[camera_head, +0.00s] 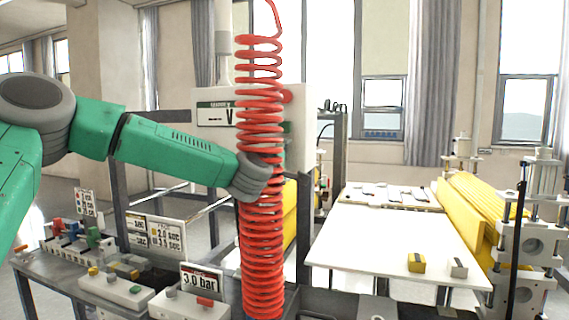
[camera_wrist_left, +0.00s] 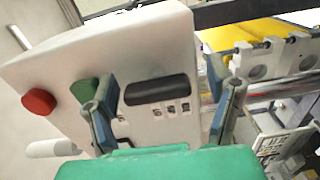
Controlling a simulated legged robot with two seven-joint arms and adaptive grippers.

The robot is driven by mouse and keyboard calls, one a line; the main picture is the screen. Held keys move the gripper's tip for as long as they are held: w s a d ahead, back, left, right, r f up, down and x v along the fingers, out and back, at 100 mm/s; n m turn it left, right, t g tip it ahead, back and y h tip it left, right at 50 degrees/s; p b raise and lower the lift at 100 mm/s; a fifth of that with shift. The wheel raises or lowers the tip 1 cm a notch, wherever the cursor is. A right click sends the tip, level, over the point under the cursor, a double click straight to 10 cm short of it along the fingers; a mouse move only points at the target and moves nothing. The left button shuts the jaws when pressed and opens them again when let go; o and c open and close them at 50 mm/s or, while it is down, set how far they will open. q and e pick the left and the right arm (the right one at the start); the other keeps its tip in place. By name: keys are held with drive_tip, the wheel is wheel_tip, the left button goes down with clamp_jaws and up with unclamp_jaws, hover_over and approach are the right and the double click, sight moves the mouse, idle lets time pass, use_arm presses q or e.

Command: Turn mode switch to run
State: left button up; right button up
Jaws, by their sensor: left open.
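The white control box (camera_wrist_left: 115,52) fills much of the left wrist view. A dark elongated knob (camera_wrist_left: 157,90), which looks like the mode switch, lies nearly level in that picture, with small unreadable labels beneath it. My left gripper (camera_wrist_left: 168,92) is open, with one finger on each side of the knob; I cannot tell whether either touches it. In the head view the control box (camera_head: 304,100) stands behind the red coiled hose, which hides the knob and my left fingers. My right gripper is out of view.
A red button (camera_wrist_left: 38,101) and a green button (camera_wrist_left: 84,90) sit left of the knob. The red coiled hose (camera_head: 262,230) hangs in front of my left wrist. A white table (camera_head: 385,240) holds small yellow and grey blocks.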

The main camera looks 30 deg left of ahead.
use_arm(q)
drive_tip(key=v, duration=1.1)
drive_tip(key=shift+s, duration=0.4)
drive_tip(key=shift+d+f, duration=0.1)
drive_tip(key=shift+f, duration=0.1)
